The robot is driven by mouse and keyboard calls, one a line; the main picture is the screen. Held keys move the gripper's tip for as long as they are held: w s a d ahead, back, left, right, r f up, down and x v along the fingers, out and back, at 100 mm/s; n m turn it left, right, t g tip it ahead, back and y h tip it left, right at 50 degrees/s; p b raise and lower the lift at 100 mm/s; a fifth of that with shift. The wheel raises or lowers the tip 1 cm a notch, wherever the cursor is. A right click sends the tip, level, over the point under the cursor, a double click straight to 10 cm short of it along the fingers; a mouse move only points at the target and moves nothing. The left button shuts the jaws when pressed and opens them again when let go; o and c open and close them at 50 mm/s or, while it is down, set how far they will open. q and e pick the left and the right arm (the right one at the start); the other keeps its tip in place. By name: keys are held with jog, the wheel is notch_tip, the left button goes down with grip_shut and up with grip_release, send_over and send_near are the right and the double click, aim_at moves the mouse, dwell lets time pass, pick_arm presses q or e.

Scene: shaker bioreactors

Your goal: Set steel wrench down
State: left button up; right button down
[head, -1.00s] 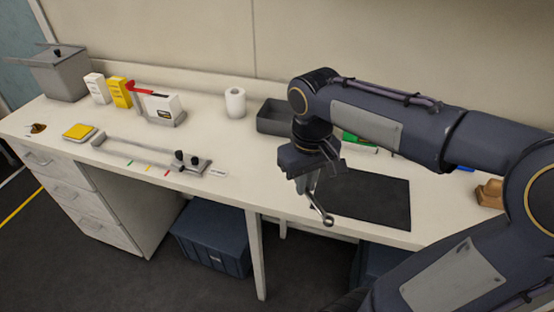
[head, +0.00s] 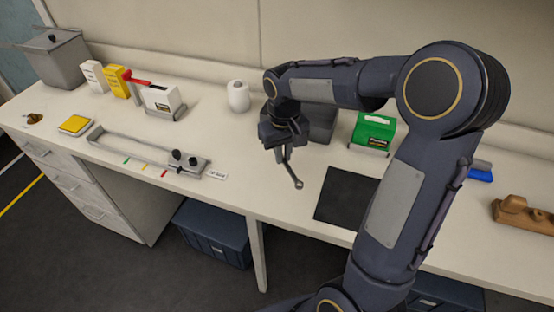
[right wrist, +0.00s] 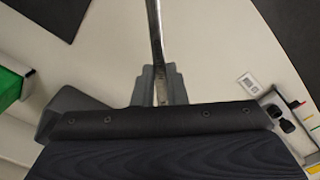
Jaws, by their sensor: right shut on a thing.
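The steel wrench (head: 292,173) hangs from my right gripper (head: 281,152) in the head view, tilted, with its ring end down and to the right. It is over the bench top, left of the black mat (head: 345,193); whether its tip touches the bench I cannot tell. My right gripper is shut on the wrench's upper end. In the right wrist view the wrench shaft (right wrist: 155,40) runs up from between the fingers (right wrist: 159,88). My left gripper is not in view.
A white roll (head: 238,96) and a grey rail fixture with knobs (head: 190,163) stand to the left. The bench top (head: 258,195) is bare near the front edge.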

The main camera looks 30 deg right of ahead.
aim_at(277, 170)
jog(key=w+f, duration=0.2)
jog(key=f, duration=0.1)
jog(key=shift+w+a+f, duration=0.1)
jog(key=shift+w+f, duration=0.1)
jog(key=shift+w, duration=0.15)
jog(key=shift+f, duration=1.55)
jog(key=shift+f, duration=0.1)
jog(key=c, duration=1.5)
grip_release()
jog(key=shift+o, duration=0.2)
